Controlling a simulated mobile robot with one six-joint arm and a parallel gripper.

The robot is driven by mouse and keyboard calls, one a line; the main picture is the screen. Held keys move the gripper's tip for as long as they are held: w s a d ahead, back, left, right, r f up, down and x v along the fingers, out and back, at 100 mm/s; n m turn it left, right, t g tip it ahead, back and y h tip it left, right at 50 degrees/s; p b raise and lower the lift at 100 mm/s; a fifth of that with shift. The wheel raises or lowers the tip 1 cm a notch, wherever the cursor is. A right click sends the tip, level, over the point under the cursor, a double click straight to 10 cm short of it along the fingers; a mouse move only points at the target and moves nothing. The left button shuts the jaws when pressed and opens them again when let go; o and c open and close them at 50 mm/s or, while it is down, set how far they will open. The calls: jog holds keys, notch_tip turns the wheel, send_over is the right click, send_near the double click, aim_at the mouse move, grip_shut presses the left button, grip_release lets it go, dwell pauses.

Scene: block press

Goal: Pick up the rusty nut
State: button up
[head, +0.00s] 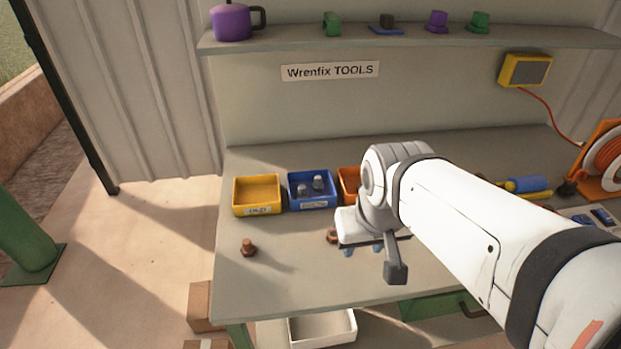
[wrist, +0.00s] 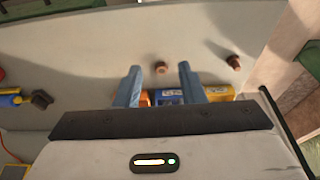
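A small rusty nut (head: 332,235) lies on the workbench, partly hidden by my gripper in the head view. In the wrist view the nut (wrist: 160,68) shows between the two blue fingers, apart from both. A rusty bolt-like piece (head: 248,247) stands farther left on the bench; it also shows in the wrist view (wrist: 234,62), right of the fingers. My gripper (head: 362,250) is over the bench, open and empty, its fingers (wrist: 159,72) spread wide. I cannot tell its exact height above the nut.
A yellow bin (head: 257,209), a blue bin (head: 312,203) holding grey pieces and a partly hidden orange bin (head: 348,184) stand behind the nut. A blue-handled tool (head: 528,184) and an orange cable reel (head: 602,160) are at right. The front left of the bench (head: 285,275) is clear.

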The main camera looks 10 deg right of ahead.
jog(key=shift+w, duration=0.15)
jog(key=shift+o, duration=0.5)
jog(key=shift+d, duration=0.1)
jog(key=shift+o, duration=0.8)
jog(key=shift+w+f, duration=0.1)
jog(key=shift+f, duration=0.1)
jog(key=shift+o, duration=1.2)
jog(key=w+f+m+h+b, duration=0.1)
jog(key=w+f+m+b, duration=0.2)
jog(key=w, duration=0.7)
notch_tip(320, 180, down, 5)
jog(key=shift+d+r+h+b, duration=0.25)
jog(key=shift+d+b, duration=0.2)
jog(key=shift+b, duration=0.5)
jog(key=m+b, duration=0.2)
jog(key=b, duration=0.1)
send_near(333, 237)
jog(key=f, duration=0.1)
jog(key=shift+t+h, duration=0.25)
jog(key=shift+t, duration=0.15)
jog(key=shift+w+x, duration=0.25)
jog(key=shift+x, duration=1.8)
jog(key=shift+w+x, duration=0.2)
jog(key=shift+x, duration=1.85)
